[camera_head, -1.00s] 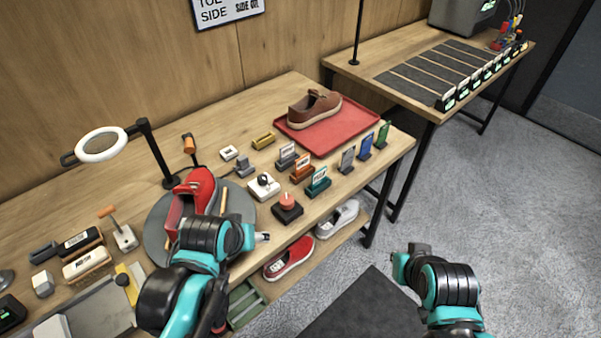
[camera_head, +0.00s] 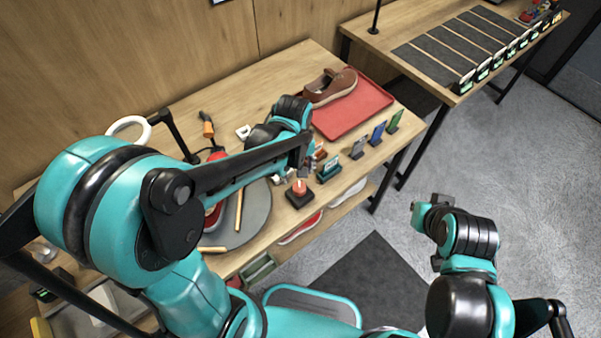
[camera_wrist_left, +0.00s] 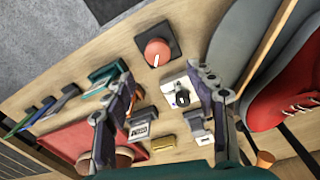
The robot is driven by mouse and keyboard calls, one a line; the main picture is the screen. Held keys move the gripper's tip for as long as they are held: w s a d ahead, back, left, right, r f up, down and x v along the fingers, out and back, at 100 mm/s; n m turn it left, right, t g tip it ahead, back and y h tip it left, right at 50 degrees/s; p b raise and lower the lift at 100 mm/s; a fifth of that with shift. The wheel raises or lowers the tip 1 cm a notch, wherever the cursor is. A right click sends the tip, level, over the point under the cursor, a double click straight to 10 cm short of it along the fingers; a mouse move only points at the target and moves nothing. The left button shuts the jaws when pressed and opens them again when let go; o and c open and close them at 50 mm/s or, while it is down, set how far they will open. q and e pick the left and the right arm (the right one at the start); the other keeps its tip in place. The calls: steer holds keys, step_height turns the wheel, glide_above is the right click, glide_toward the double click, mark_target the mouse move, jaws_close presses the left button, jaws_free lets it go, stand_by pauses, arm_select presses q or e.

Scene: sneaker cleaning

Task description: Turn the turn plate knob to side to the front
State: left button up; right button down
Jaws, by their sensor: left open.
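Two knobs show in the left wrist view. A round red knob (camera_wrist_left: 157,52) sits on a square black base, with a pale mark on its face. A black knob (camera_wrist_left: 182,98) sits on a white block. In the head view the red knob (camera_head: 299,187) stands near the table's front edge, beside the turn plate (camera_head: 257,213), a grey disc; the white block is hidden behind my left arm. My left gripper (camera_wrist_left: 158,78) is open and empty above the table, its fingers spread around the area of both knobs. My right gripper (camera_head: 428,207) hangs over the floor, right of the table.
A red shoe (camera_wrist_left: 284,94) rests on the turn plate. Label stands, including a teal one (camera_head: 329,168), are close to the red knob. A red tray (camera_head: 355,116) holds a brown shoe (camera_head: 330,87) at the back. A lamp post stands behind the turn plate.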

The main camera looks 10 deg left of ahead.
mark_target(299, 186)
arm_select(q)
steer(key=shift+w+d+f+n+g+p, duration=0.1)
steer(key=shift+w+d+n+g+p, duration=0.1)
steer(key=shift+d+n+g+p, duration=0.15)
step_height(299, 186, down, 8)
steer(key=shift+b, duration=1.25)
arm_select(e)
steer(key=shift+s+f, duration=0.1)
steer(key=shift+f, duration=0.4)
arm_select(q)
steer(key=shift+c, duration=0.2)
steer(key=c, duration=1.1)
